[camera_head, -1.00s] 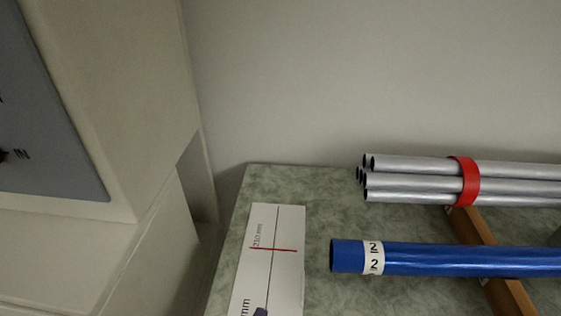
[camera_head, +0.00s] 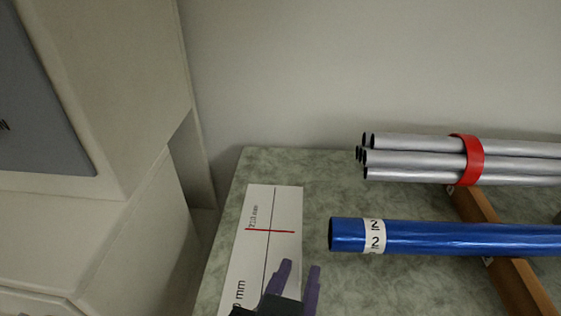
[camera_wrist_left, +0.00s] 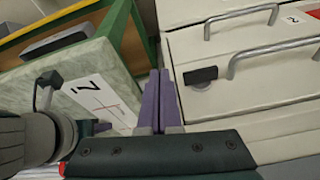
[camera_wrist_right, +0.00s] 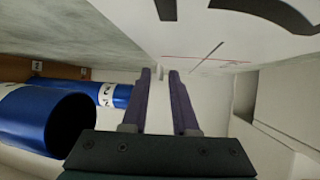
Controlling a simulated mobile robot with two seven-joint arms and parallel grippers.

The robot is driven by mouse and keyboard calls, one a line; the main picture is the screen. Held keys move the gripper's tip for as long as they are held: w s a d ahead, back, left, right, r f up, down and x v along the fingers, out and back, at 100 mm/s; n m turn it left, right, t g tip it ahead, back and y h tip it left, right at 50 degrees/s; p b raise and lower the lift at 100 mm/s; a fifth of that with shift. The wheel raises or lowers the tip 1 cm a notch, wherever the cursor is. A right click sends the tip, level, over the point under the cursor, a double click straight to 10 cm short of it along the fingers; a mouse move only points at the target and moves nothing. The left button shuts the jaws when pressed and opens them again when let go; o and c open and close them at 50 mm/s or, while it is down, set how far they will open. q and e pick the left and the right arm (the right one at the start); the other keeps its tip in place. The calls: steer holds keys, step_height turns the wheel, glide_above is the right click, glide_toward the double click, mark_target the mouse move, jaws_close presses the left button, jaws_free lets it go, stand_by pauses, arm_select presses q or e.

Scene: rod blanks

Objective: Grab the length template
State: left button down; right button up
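The length template (camera_head: 258,215) is a white card with a black line, a red cross line and millimetre lettering. It lies flat on the green mottled table top, and its lower end is cut off by the head view. It also shows in the left wrist view (camera_wrist_left: 110,98) and looms close in the right wrist view (camera_wrist_right: 235,40). My right gripper (camera_head: 299,268) is open, with nothing seen between its fingers, over or beside the card's near right part; I cannot tell whether it touches. My left gripper (camera_wrist_left: 160,90) looks shut and empty, away from the card.
A blue tube labelled 2 (camera_head: 440,238) lies right of the card, across a wooden bar (camera_head: 515,280). Behind it lies a bundle of grey tubes (camera_head: 415,160) with a red band (camera_head: 468,160). Drawers with handles (camera_wrist_left: 245,60) stand near my left gripper.

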jaws_close()
stand_by(1.1)
